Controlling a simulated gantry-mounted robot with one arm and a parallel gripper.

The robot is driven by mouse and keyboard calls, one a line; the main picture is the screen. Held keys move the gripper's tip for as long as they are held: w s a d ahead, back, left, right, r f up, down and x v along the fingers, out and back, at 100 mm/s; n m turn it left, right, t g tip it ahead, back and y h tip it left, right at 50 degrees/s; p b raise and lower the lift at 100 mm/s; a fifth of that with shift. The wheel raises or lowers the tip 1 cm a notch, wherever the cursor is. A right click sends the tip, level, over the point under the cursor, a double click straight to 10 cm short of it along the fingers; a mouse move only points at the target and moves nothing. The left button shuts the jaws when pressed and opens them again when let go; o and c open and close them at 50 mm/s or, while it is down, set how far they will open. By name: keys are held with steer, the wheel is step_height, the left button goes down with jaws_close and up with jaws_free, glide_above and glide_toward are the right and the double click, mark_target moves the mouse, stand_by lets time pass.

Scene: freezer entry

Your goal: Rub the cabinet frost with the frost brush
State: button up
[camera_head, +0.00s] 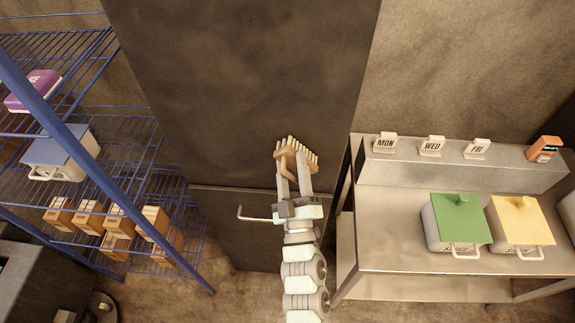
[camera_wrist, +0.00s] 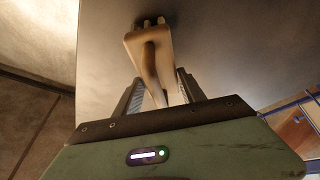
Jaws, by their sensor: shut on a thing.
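My gripper (camera_head: 294,186) is shut on the frost brush (camera_head: 294,155), a tan brush with a row of light bristles. The brush is held up in front of the dark cabinet (camera_head: 245,80), bristle end away from my arm. In the wrist view the brush (camera_wrist: 152,62) stands between the two fingers of my gripper (camera_wrist: 160,90), with its handle down between them. The cabinet face (camera_wrist: 225,45) fills the background there. I cannot tell whether the bristles touch the cabinet. No distinct frost patch is clear on the brownish, mottled cabinet surface.
A blue wire rack (camera_head: 105,175) with boxes and bins stands at left. A metal bench (camera_head: 390,240) at right bears a green-lidded bin (camera_head: 458,220), a yellow-lidded bin (camera_head: 519,222) and day signs (camera_head: 432,146). A cabinet handle (camera_head: 252,216) sticks out left of my gripper.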

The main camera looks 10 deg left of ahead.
steer(key=s+a+b, duration=0.2)
steer(key=a+b, duration=0.9)
steer(key=a, duration=0.3)
steer(key=s+a+b, duration=0.2)
steer(key=a+b, duration=1)
steer(key=a, duration=0.3)
steer(key=shift+s, duration=0.25)
stand_by(1.7)
steer(key=shift+d, duration=0.1)
